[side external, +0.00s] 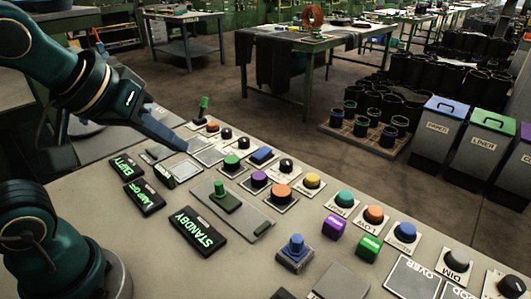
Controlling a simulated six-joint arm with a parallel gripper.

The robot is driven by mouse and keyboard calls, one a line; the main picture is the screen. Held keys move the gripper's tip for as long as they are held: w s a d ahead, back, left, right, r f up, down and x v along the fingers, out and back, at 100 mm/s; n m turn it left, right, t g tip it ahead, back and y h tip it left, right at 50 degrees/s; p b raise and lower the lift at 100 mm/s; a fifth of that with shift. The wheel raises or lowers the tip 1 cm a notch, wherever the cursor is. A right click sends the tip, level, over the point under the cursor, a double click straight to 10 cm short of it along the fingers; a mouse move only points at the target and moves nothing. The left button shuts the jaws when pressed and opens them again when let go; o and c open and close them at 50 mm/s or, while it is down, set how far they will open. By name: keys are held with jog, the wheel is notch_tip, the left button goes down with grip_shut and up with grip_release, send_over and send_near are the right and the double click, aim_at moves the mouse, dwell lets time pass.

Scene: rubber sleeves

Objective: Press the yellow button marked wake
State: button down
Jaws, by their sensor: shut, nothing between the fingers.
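The yellow button (312,181) is a round cap on a small pale plate, in the middle of the panel. It stands right of the black knob (286,165) and the orange button (281,191). Its marking is too small to read. My gripper (184,146) is shut and empty, pointing down and right over the left back part of the panel. It is well to the left of the yellow button and apart from it.
The panel (150,235) carries several coloured buttons and knobs. A green lever (204,107) stands near my gripper, and a green slider handle (222,197) and a blue knob (295,248) rise nearer the front. Lit displays read EMPTY, LAMP OFF and STANDBY (197,231).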

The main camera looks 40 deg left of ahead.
jog(key=w+r+n+t+y, duration=0.15)
jog(key=w+r+n, duration=0.35)
jog(key=w, duration=0.6)
jog(key=n, duration=0.2)
send_over(312, 180)
notch_tip(312, 180, down, 12)
jog(key=shift+f+h, duration=0.2)
jog(key=shift+h, duration=0.15)
jog(key=shift+f, duration=0.1)
jog(key=shift+f, duration=4.3)
jog(key=shift+f, duration=0.15)
jog(key=shift+f, duration=0.25)
